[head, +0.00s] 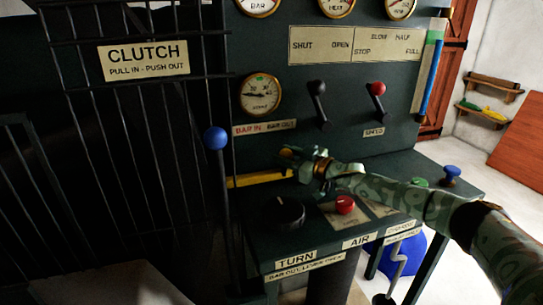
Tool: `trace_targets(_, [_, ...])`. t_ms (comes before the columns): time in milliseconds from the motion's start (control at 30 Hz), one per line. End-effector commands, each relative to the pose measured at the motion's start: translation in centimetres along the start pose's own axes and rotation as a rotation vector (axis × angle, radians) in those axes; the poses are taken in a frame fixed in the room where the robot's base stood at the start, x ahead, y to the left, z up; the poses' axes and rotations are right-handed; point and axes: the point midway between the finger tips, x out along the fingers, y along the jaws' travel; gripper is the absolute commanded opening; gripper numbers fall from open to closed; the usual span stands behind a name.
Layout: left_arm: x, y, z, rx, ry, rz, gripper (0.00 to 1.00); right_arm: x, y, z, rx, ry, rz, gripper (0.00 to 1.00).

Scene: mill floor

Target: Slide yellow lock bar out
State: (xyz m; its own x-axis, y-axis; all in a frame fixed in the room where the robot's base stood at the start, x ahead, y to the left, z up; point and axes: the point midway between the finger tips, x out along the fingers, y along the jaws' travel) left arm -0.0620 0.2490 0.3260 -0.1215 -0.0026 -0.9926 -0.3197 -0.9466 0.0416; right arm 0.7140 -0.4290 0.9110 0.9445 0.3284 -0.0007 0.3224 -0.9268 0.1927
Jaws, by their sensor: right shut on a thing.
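The yellow lock bar (258,179) lies level across the front of the dark green machine, under the label "BAR IN BAR OUT" (265,128). Its left end meets the black cage beside the blue-knobbed lever. My right gripper (291,158) comes in from the right and is shut at the bar's right end. The fingers hide that end, so the exact grip is hard to see. My left gripper is not in view.
A tall lever with a blue knob (215,138) stands just left of the bar. A black dial (284,212) and a red button (345,204) sit on the console below my right arm. Black and red levers (376,89) rise behind.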

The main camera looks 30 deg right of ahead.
Motion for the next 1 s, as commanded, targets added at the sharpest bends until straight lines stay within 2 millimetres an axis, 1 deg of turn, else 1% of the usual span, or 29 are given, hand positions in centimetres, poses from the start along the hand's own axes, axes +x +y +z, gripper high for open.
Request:
trace_targets(100, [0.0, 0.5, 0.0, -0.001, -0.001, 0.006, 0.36, -0.3, 0.5, 0.1, 0.0, -0.001, 0.002, 0.0])
trace_targets(333, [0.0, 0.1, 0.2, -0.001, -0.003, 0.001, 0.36, -0.4, 0.6, 0.2, 0.0, -0.002, 0.004, 0.0])
trace_targets(367, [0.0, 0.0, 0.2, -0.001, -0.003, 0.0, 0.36, -0.4, 0.6, 0.2, 0.0, -0.002, 0.004, 0.46])
trace_targets(400, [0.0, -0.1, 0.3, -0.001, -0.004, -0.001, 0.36, -0.4, 0.6, 0.1, 0.0, -0.002, 0.004, 0.57])
trace_targets(667, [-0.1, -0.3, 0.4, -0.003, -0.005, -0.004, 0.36, -0.3, 0.5, 0.1, 0.001, 0.0, 0.001, 0.58])
trace_targets(767, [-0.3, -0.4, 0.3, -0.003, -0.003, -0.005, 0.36, -0.3, 0.6, -0.4, 0.0, 0.002, 0.001, 0.58])
trace_targets(867, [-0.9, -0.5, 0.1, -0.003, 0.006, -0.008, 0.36, -0.4, 0.9, -1.9, -0.002, 0.003, 0.002, 0.58])
trace_targets(933, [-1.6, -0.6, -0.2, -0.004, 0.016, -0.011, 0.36, -0.5, 1.4, -3.7, -0.004, 0.006, 0.005, 0.58])
trace_targets(1000, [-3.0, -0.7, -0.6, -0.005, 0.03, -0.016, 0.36, -1.4, 0.7, -5.5, -0.001, 0.005, 0.002, 0.58])
